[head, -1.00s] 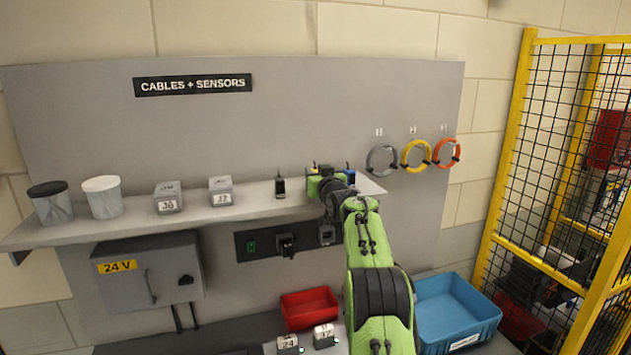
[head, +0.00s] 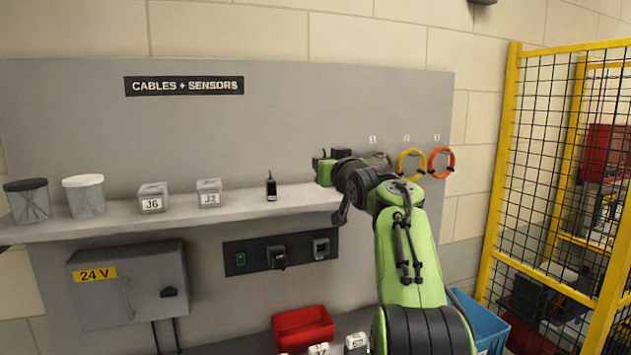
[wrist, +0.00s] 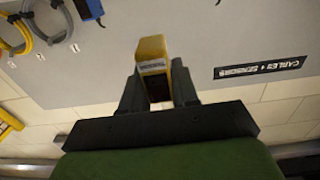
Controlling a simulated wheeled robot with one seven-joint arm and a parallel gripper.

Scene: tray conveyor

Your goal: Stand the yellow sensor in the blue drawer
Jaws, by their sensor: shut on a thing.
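The yellow sensor (wrist: 152,48) is upright in the wrist view, between the two dark fingers of my gripper (wrist: 156,82), which is shut on it. It has a pale label band on its face. In the head view my gripper (head: 328,166) is at the shelf's right end, above shelf level; the sensor cannot be made out there. A blue open bin (head: 486,322) stands at lower right, partly hidden behind my arm. No other blue drawer shows. A blue sensor (wrist: 90,10) with a cable is at the wrist view's upper left.
The shelf (head: 240,205) holds a black sensor (head: 271,187), small grey boxes (head: 209,193) and two tubs (head: 84,196). Cable rings (head: 441,162) hang on the panel. A red bin (head: 303,329) is below. A yellow mesh fence (head: 500,170) stands at right.

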